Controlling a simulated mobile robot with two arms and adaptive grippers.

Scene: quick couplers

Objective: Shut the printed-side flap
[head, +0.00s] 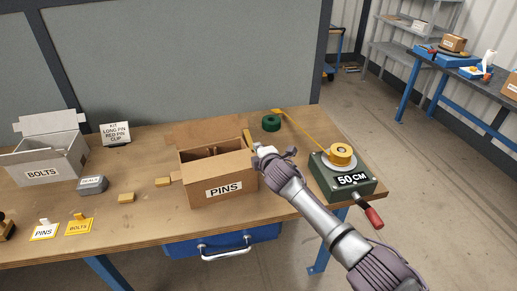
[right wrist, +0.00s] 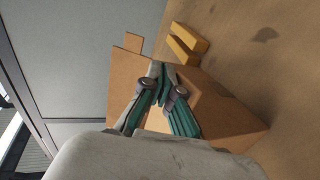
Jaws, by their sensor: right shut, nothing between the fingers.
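The open cardboard box marked PINS (head: 205,194) stands on the workbench, its printed side toward me. Its back flap (head: 205,131) stands up, and a small flap sticks out at the left. I cannot clearly tell the printed-side flap from the front wall. Dividers show inside. My right gripper (head: 258,151) is shut and empty at the box's right end, near its top edge. In the right wrist view, its teal fingers (right wrist: 165,92) are together over the box (right wrist: 228,112), hiding part of the opening; contact is unclear. My left gripper is not in view.
A green device marked 50 CM (head: 345,182) with a red handle stands right of the box, close to my right arm. A green roll (head: 271,123) lies behind. A BOLTS box (head: 42,160), yellow blocks (head: 126,198) and label cards (head: 79,225) are to the left.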

